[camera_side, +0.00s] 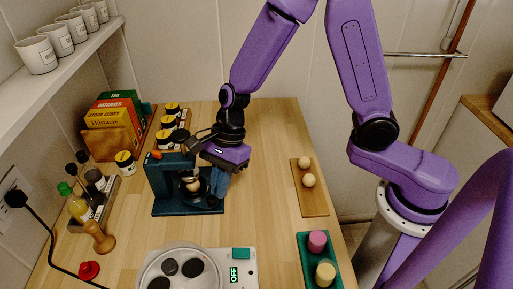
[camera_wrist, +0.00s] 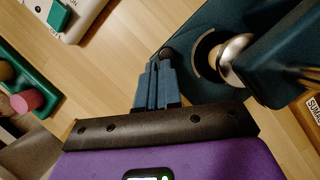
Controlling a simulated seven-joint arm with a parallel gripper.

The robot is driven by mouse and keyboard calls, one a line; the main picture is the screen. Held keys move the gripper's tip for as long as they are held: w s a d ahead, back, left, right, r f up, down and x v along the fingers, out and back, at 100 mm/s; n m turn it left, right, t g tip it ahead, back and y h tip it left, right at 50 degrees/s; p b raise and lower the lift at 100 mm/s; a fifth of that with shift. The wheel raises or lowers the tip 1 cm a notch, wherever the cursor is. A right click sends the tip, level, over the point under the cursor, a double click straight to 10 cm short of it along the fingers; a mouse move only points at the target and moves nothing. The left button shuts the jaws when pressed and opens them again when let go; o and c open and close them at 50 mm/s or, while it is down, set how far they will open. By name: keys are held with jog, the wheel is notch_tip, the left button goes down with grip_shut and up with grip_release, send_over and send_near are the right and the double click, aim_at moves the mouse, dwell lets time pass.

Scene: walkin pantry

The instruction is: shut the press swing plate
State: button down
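The press (camera_side: 163,181) is a dark teal stand on a flat base, left of centre on the wooden counter. A metallic rounded piece (camera_wrist: 238,52) hangs from its head. In the wrist view a dark teal plate (camera_wrist: 188,72) with a round dark recess lies below that piece, with a dark knob (camera_wrist: 168,54) at its edge. I take this to be the swing plate; how far it is swung is unclear. My gripper (camera_wrist: 156,68) has its blue fingers together, with nothing seen between them, close beside the knob; contact cannot be told. In the side view my gripper (camera_side: 217,196) is at the press's right side.
A round-plated device (camera_side: 243,270) with an OFF display stands in front. A wooden board (camera_side: 310,200) with two balls and a green tray (camera_side: 309,265) are at the right. Jars (camera_side: 125,162), bottles and a book rack (camera_side: 110,143) stand left and behind.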

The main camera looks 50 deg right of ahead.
jog(key=shift+s, duration=0.25)
jog(key=shift+d, duration=0.25)
jog(key=d, duration=0.3)
jog(key=shift+s+d+r, duration=0.25)
jog(key=shift+s+d, duration=0.05)
jog(key=shift+s, duration=0.1)
jog(key=s+v, duration=0.1)
jog(key=v, duration=0.8)
jog(key=s+d+m+t, duration=0.2)
jog(key=s+m+t, duration=0.1)
jog(key=s+m, duration=0.3)
jog(key=shift+m, duration=0.7)
jog(key=shift+w+d+x, duration=0.1)
jog(key=shift+w+x, duration=0.1)
jog(key=shift+x, duration=1.45)
jog(key=shift+w+d+x, duration=0.1)
jog(key=shift+w+x, duration=0.05)
jog(key=shift+x, duration=1.45)
jog(key=shift+w+d+x, duration=0.1)
jog(key=shift+w+x, duration=0.1)
jog(key=shift+x, duration=1.45)
jog(key=shift+w+a, duration=0.3)
jog(key=shift+a, duration=0.3)
jog(key=shift+w+a, duration=0.3)
jog(key=shift+a, duration=0.3)
jog(key=shift+w+a, duration=0.3)
jog(key=shift+a, duration=0.3)
jog(key=shift+a, duration=0.1)
